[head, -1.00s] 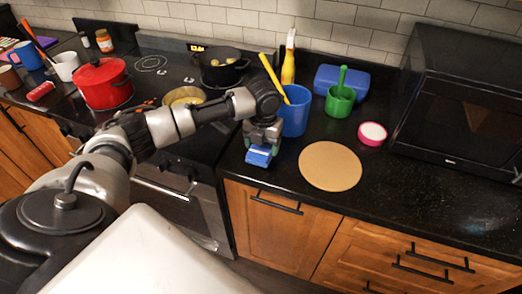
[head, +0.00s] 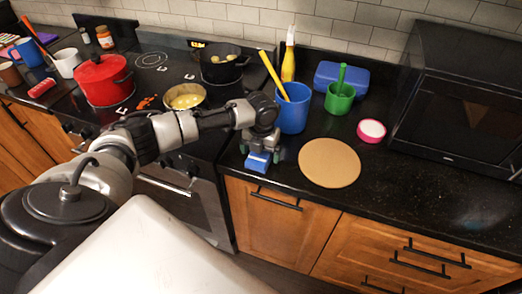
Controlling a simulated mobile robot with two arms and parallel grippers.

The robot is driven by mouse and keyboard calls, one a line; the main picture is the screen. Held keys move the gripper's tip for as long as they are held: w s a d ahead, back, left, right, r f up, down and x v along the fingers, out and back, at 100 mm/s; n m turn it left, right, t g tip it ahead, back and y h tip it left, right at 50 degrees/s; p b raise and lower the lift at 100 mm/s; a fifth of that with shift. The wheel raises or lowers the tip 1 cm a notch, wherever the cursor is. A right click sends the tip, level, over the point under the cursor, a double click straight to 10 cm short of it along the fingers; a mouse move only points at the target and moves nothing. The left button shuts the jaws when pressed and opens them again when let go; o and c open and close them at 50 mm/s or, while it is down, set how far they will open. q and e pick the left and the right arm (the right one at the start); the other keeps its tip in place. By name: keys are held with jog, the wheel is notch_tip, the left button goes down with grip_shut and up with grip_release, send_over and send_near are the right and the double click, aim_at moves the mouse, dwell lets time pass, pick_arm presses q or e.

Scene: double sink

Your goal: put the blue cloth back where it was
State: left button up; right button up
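The blue cloth (head: 257,162) is a small folded piece at the front edge of the black counter, just right of the stove. My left gripper (head: 260,153) points down right over it. Its fingers stand apart, one on each side of the cloth, with a small gap showing on the right. The cloth looks to be on the counter, though the gripper hides its back part. My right gripper is not in view.
A blue cup (head: 292,112) with a yellow-handled utensil stands just behind the gripper. A round tan board (head: 329,163) lies to the right. A pan of yellow food (head: 185,97) and a red pot (head: 103,80) are on the stove. The counter at front right is clear.

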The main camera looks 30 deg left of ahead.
pick_arm(q)
notch_tip(320, 180, up, 12)
jog(key=b, duration=0.2)
jog(key=shift+r, duration=0.15)
dwell(0.7)
